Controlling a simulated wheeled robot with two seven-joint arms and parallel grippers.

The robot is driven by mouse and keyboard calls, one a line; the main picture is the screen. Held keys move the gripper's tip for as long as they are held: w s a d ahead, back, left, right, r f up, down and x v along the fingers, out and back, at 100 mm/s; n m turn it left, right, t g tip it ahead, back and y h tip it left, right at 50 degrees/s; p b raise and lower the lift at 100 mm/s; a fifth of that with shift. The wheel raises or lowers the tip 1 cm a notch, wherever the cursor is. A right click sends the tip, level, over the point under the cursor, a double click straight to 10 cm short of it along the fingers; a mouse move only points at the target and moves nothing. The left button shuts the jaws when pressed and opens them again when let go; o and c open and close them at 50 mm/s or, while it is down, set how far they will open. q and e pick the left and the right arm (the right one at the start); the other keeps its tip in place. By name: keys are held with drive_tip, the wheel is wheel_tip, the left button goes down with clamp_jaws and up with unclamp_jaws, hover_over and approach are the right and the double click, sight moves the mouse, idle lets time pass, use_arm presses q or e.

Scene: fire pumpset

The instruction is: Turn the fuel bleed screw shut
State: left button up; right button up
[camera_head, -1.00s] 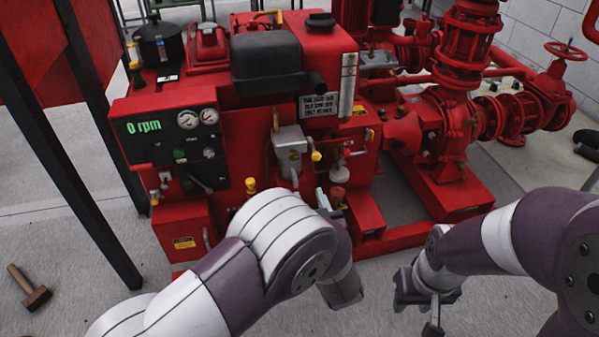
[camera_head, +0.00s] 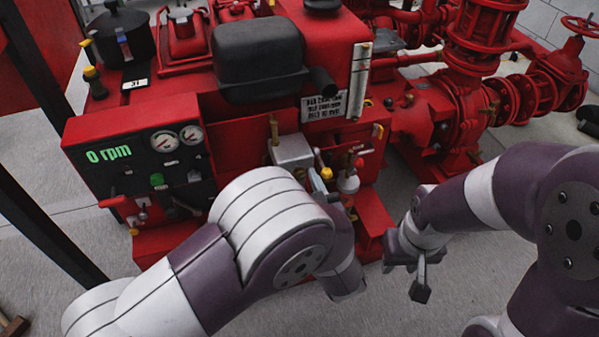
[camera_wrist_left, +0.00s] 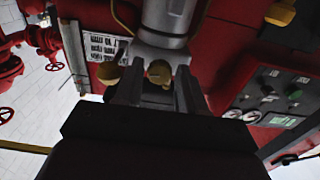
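In the head view a yellow knob (camera_head: 327,174) shows beside the grey filter block (camera_head: 292,151), next to my left gripper (camera_head: 318,184), partly hidden by my forearm. My right gripper (camera_head: 420,275) hangs away from the engine; its finger opening is unclear.
The control panel (camera_head: 150,160) reads 0 rpm. A black tank (camera_head: 258,65) overhangs the filter area. A clear bowl with a red top (camera_head: 349,180) stands close right of my left gripper. Red pump pipes (camera_head: 470,100) fill the right. Bare floor (camera_head: 385,315) lies in front.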

use_arm(q)
clamp_jaws()
drive_tip(key=shift+r+p, duration=0.15)
drive_tip(key=shift+p, duration=0.3)
drive_tip(key=m+p, duration=1.1)
drive_tip(key=p, duration=0.3)
drive_tip(key=shift+r, duration=0.15)
drive_tip(key=m+p, duration=0.3)
drive_tip(key=m, duration=0.1)
drive_tip(key=shift+s+a, duration=0.1)
drive_tip(key=shift+f+m+p, duration=0.2)
drive_tip(key=shift+m+p, duration=1)
drive_tip(key=shift+m, duration=1.3)
unclamp_jaws()
